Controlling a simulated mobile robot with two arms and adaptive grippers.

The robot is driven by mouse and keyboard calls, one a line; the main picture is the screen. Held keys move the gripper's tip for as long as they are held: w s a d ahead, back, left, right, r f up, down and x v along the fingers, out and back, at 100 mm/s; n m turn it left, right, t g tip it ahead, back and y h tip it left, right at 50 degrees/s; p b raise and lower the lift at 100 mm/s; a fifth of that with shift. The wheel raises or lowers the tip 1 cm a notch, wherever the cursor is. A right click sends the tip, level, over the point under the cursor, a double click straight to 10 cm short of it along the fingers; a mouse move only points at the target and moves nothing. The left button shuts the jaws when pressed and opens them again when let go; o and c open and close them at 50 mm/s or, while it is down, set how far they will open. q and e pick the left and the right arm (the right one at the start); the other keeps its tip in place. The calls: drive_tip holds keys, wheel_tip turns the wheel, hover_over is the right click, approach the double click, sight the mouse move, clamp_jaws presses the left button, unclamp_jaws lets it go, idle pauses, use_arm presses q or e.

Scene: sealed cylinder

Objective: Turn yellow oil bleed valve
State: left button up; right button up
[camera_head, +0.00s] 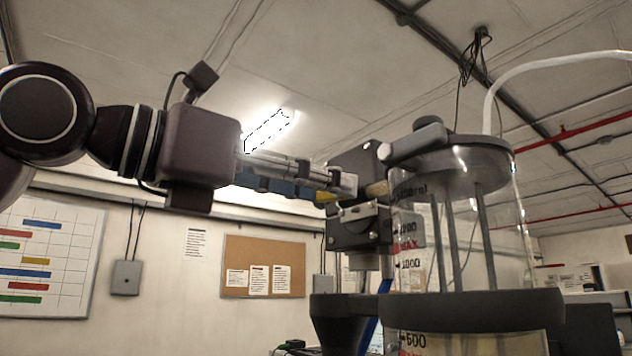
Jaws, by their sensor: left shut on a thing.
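The sealed cylinder (470,220) stands at the right, a clear vessel with dark bands, a dark lid and printed level marks. A dark valve block (352,236) sits against its left side. A small yellow valve (326,197) shows at the block's left face, mostly covered by my fingers. My left gripper (335,190) reaches in level from the left and is shut on the yellow valve, with its fingertips at the block. My right gripper is not in view.
A pale hose (545,62) arches from behind the lid to the right edge. A grey handle-like part (415,145) sticks out left of the lid. A corkboard (262,266) and a chart (45,258) hang on the back wall. The space below my left arm looks clear.

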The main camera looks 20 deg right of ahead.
use_arm(q)
drive_tip(key=shift+s+d+r+m+p, duration=0.15)
drive_tip(key=shift+s+m+p, duration=0.45)
drive_tip(key=shift+m, duration=2.15)
drive_tip(key=shift+s+d+r+m+p, duration=0.15)
drive_tip(key=shift+m+p, duration=0.9)
drive_tip(key=shift+m, duration=1.65)
drive_tip(key=shift+s+d+r+m+p, duration=0.15)
drive_tip(key=shift+s+m+p, duration=0.45)
drive_tip(key=shift+m, duration=2.15)
drive_tip(key=shift+w, duration=0.25)
drive_tip(key=o, duration=1.2)
drive_tip(key=shift+c, duration=0.2)
drive_tip(key=v, duration=1.2)
